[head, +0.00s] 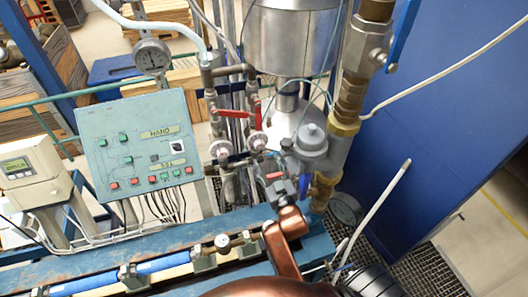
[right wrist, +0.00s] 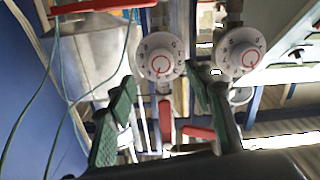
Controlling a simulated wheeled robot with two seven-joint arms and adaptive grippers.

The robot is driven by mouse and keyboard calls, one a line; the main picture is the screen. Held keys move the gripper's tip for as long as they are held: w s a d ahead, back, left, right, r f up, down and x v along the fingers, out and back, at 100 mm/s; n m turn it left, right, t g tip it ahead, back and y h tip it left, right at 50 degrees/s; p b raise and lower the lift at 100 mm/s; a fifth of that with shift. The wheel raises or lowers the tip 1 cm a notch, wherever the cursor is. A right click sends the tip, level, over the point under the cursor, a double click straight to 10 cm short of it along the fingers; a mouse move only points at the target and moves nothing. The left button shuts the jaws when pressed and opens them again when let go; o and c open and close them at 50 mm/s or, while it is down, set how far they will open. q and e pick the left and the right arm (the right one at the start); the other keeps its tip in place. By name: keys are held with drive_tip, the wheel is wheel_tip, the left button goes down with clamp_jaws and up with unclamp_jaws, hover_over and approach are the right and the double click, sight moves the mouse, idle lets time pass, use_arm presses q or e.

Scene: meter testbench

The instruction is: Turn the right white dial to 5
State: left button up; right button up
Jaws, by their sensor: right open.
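The right white dial (head: 257,141) sits on the pipework in the head view, beside the left white dial (head: 220,150). In the right wrist view, which looks turned round, the right dial (right wrist: 160,57) appears on the left and the other dial (right wrist: 240,52) on the right. My right gripper (head: 279,172) is just below and right of the right dial. Its green-padded fingers (right wrist: 160,103) are apart, below the dial in the wrist view, with nothing between them. My left gripper is not in view.
Red valve handles (head: 232,113) are above the dials. A grey-green control panel (head: 137,143) stands left, and a metal tank (head: 290,38) stands behind. Thick brass-fitted piping (head: 350,95) and a blue wall (head: 450,120) are on the right. A blue bench rail (head: 160,252) runs below.

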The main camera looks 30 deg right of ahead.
sight(261, 148)
drive_tip(key=p+x, duration=0.1)
drive_tip(key=x, duration=0.5)
drive_tip(key=shift+w, duration=0.4)
drive_tip(key=shift+c, duration=0.4)
drive_tip(key=c, duration=1.1)
drive_tip(key=shift+r+n+p, duration=0.15)
drive_tip(key=shift+n+p, duration=0.55)
drive_tip(key=shift+p, duration=0.2)
drive_tip(key=shift+d, duration=0.1)
drive_tip(key=o, duration=1.2)
